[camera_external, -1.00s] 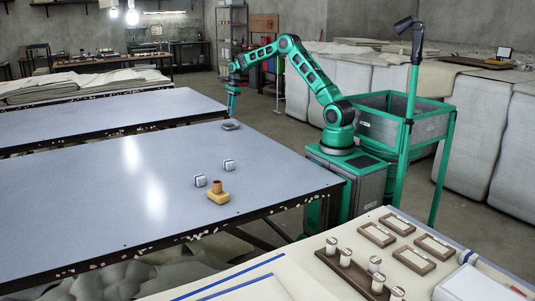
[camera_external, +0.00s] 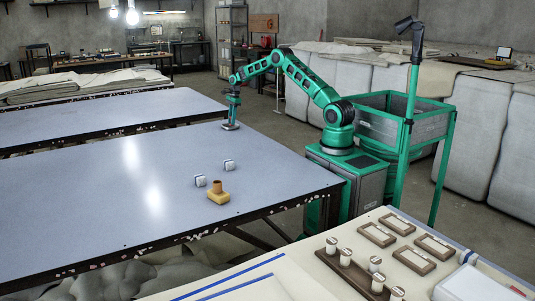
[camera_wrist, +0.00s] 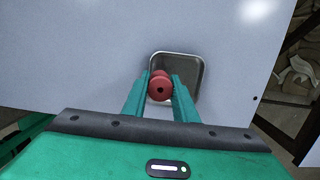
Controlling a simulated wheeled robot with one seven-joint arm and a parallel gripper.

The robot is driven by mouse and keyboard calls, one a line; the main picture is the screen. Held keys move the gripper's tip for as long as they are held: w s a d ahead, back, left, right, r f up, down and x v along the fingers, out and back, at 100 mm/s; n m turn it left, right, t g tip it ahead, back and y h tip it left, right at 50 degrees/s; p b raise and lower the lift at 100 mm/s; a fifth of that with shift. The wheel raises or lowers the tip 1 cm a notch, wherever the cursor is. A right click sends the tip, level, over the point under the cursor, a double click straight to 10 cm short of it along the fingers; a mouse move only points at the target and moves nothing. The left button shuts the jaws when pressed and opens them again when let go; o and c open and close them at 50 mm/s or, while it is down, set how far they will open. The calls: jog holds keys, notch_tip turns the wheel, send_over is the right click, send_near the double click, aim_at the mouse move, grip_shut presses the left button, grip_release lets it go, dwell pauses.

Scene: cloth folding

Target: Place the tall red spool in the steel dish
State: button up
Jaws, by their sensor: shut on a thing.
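In the wrist view my gripper (camera_wrist: 160,92) is shut on the red spool (camera_wrist: 160,86), with a green finger on each side of it. The spool's round end with a dark centre hole faces the camera. The steel dish (camera_wrist: 193,58), a square tray with rounded corners, lies directly behind the spool in that view. I cannot tell whether the spool touches the dish floor. In the external view my gripper (camera_external: 231,122) is low over the dish (camera_external: 229,128) at the table's far right corner; the spool is too small to make out there.
The grey table (camera_external: 110,200) carries two small white blocks, one farther back (camera_external: 229,165) and one nearer (camera_external: 200,181). The table's edge is close beside the dish.

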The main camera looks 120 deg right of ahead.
jog(key=shift+f, duration=0.55)
jog(key=o, duration=1)
